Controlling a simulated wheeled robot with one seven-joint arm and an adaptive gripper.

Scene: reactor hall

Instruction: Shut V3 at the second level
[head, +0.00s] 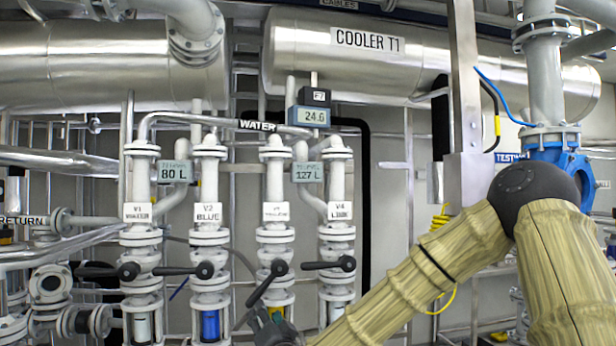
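The third valve column (276,240) in the row carries a white label too blurred to read; it stands between V2 and V4. Its black lever (262,287) slants from the pivot at upper right down to lower left. A yellow band and a sight glass sit below it, partly covered. My gripper (274,330) is at the bottom edge, just below this lever; only a dark part of it shows. I cannot tell whether it touches the lever or how its fingers stand. A level display (308,172) reads 127 L, another (175,171) reads 80 L.
V1 (138,212), V2 (208,212) and V4 (340,210) stand close by, their black levers roughly level and pointing left. A small display (311,116) above reads 24.6. A blue flanged valve (562,160) is at right, behind my arm. COOLER T1 (367,40) hangs above.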

